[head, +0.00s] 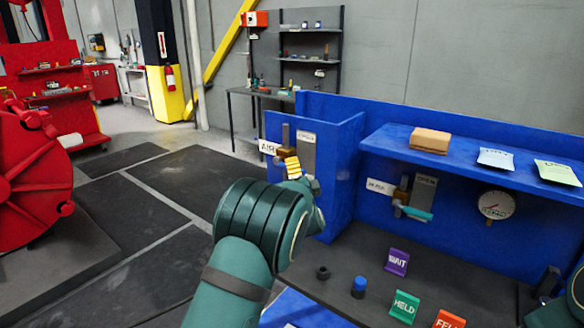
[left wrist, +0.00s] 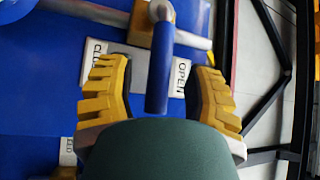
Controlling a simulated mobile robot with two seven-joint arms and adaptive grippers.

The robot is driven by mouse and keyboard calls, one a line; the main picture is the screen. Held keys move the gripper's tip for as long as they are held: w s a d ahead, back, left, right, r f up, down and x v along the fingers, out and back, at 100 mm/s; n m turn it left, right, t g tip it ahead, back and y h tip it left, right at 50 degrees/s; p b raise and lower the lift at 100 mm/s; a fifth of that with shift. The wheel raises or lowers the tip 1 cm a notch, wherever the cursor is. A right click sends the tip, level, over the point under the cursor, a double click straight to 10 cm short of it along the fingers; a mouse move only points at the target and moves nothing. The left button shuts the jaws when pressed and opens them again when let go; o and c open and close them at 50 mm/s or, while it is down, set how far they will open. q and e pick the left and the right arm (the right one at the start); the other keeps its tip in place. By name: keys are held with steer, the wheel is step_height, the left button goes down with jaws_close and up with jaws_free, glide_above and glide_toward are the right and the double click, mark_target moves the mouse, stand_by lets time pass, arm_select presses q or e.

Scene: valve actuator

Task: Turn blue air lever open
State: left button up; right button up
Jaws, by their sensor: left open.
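The blue air lever (left wrist: 160,70) shows in the left wrist view as a blue bar hanging down the picture from a round metal pivot. It lies over a white plate lettered CLO... (left wrist: 95,62) on one side and OPEN (left wrist: 181,78) on the other. My left gripper (left wrist: 158,100) is open, with one yellow finger on each side of the lever and visible gaps to both. In the head view my left gripper (head: 292,167) is at the brass air valve (head: 285,153) beside the AIR label (head: 268,147); the lever is hidden there.
A second valve with a teal handle (head: 416,213) and a gauge (head: 496,204) are on the blue panel to the right. A blue shelf (head: 465,162) juts out above them. Below, the dark bench top (head: 345,302) bears several small coloured signs and a blue-capped part (head: 358,287).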

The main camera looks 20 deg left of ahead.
arm_select(q)
steer(key=shift+x, duration=1.6)
jaws_close()
